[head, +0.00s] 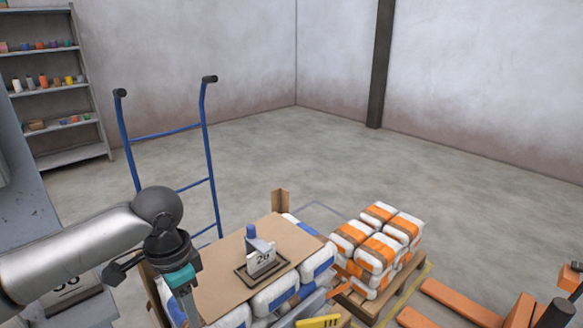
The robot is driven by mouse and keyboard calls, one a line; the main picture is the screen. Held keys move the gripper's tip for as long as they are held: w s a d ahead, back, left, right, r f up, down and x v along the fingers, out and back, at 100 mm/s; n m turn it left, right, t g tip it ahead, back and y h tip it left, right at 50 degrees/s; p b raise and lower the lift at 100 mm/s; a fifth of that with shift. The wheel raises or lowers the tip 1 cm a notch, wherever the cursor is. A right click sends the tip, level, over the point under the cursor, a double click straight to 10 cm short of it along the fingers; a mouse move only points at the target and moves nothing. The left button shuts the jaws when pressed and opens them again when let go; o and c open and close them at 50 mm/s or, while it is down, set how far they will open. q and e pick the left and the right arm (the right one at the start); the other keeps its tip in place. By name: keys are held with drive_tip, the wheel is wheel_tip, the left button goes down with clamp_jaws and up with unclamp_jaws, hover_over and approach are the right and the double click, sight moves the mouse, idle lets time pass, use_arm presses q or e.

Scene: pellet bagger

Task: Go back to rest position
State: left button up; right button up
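My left arm comes in from the left, and my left gripper (188,306) points down beside the left edge of a cardboard sheet (215,270). Its teal part shows, but the fingertips run low in the picture and I cannot tell whether they are apart. I see nothing clearly held in it. My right gripper is not recognisable in the head view. A small block with a blue top and a number plate (262,262) stands in a dark frame on the cardboard, apart from my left gripper.
The cardboard lies on white and blue bags (275,297) near a blue-framed hand truck (211,160). White and orange bags (375,255) are stacked on a wooden pallet (405,275) at right. Orange equipment (450,300) stands at lower right. Shelves (60,85) stand at left. The back floor is clear.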

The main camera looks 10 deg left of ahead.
use_arm(q)
drive_tip(key=s+d+f+t+h, duration=0.2)
drive_tip(key=s+d+f, duration=0.2)
drive_tip(key=d, duration=0.3)
drive_tip(key=s+d+f+t+h, duration=0.1)
drive_tip(key=s+d+f, duration=0.4)
drive_tip(key=d, duration=0.2)
drive_tip(key=s+a+f+n+y, duration=0.2)
drive_tip(key=s+a+n+y, duration=0.1)
drive_tip(key=s+a+n, duration=0.5)
wheel_tip(320, 180, down, 22)
drive_tip(key=m, duration=0.2)
drive_tip(key=s+a+f, duration=0.2)
drive_tip(key=s+f, duration=0.4)
drive_tip(key=s+a+f+g, duration=0.1)
drive_tip(key=s+a+f, duration=0.2)
drive_tip(key=s+f, duration=0.4)
drive_tip(key=shift+a+f, duration=0.25)
